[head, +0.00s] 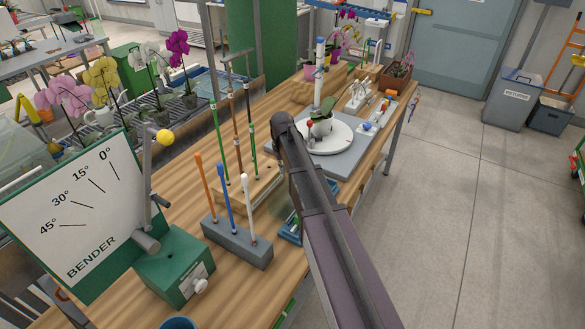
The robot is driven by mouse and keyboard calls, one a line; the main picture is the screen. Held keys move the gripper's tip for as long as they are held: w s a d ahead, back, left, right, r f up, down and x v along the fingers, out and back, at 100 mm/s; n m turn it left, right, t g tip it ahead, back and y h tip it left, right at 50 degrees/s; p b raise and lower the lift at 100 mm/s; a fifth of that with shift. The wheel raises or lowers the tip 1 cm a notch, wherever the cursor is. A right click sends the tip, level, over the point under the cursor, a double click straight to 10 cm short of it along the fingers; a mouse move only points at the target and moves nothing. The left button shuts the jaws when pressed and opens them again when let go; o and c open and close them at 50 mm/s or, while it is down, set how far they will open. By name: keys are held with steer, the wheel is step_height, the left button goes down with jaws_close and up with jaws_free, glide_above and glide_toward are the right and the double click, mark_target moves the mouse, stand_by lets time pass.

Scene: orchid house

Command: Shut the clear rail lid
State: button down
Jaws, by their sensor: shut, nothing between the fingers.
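I cannot make out the clear rail lid for certain in the head view. A faint see-through patch (286,207) shows just left of my arm, above a small blue piece (290,236) on the bench. My arm hides most of that spot, so I cannot tell whether the patch is the lid or how far open it stands. My arm rises from the bottom right to the middle of the view. My gripper is not visible; the arm may hide it.
A green bender (172,268) with an angle board (75,205) stands front left. A grey block (237,243) holds orange, blue and white rods. Behind it, a wooden block (243,198) holds tall stakes. A white turntable (326,137) stands further back.

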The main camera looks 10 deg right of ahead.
steer(key=shift+f, duration=0.2)
stand_by(0.5)
steer(key=shift+f+b, duration=1.4)
steer(key=shift+b, duration=0.2)
